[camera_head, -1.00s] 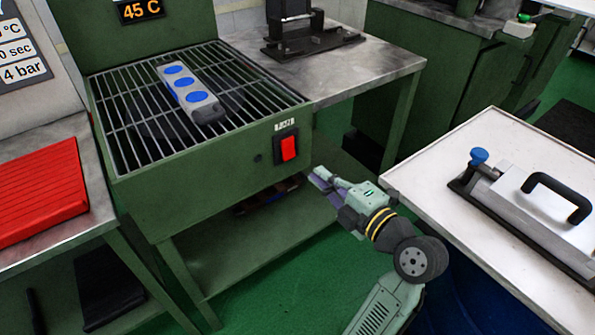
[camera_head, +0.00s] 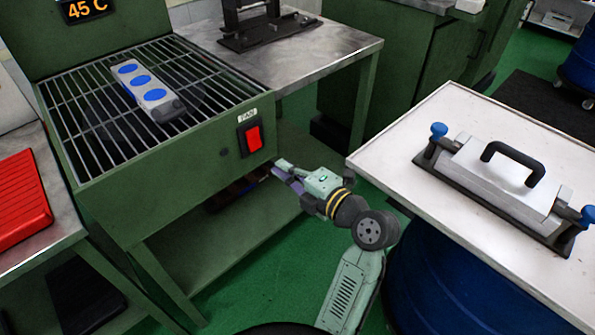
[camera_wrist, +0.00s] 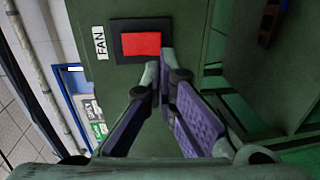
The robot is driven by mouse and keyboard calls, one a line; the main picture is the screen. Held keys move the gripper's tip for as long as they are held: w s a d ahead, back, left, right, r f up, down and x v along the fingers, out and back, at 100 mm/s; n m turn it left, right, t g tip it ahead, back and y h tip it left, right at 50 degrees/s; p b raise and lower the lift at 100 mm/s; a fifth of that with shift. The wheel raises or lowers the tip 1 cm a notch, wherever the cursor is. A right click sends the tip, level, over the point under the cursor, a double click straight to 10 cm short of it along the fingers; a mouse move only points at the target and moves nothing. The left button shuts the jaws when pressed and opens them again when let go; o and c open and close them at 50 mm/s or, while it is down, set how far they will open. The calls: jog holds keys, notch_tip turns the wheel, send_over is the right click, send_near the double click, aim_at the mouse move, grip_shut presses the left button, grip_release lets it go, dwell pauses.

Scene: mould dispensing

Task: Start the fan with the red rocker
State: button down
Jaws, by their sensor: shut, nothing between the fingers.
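The red rocker (camera_head: 254,139) sits in a dark frame under a FAN label (camera_head: 247,115), on the front of the green fan unit (camera_head: 160,185). In the wrist view the red rocker (camera_wrist: 141,44) is just beyond the fingertips, beside the FAN label (camera_wrist: 100,42). My gripper (camera_head: 281,167) is shut and empty, to the lower right of the rocker in the head view. In the wrist view my gripper (camera_wrist: 160,62) has its tips near the rocker's lower right edge. I cannot tell whether they touch the panel.
A grey block with blue discs (camera_head: 148,90) lies on the wire grill (camera_head: 205,80). A white table (camera_head: 400,155) with a black-handled metal mould (camera_head: 505,185) stands to the right. A red ribbed tray (camera_head: 22,200) is at the left.

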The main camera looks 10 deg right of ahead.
aim_at(257, 149)
jog(key=p+x, duration=0.2)
jog(key=x, duration=0.5)
jog(key=shift+w+a+r, duration=0.1)
jog(key=shift+w+a, duration=0.05)
jog(key=shift+w, duration=0.15)
jog(key=b, duration=0.3)
jog(key=shift+w+a+f+t+b, duration=0.2)
jog(key=shift+w+a+t+b, duration=0.05)
jog(key=shift+t+b, duration=0.1)
jog(key=f+v, duration=0.1)
jog(key=v, duration=1.1)
jog(key=shift+r, duration=0.3)
jog(key=shift+w+d, duration=0.1)
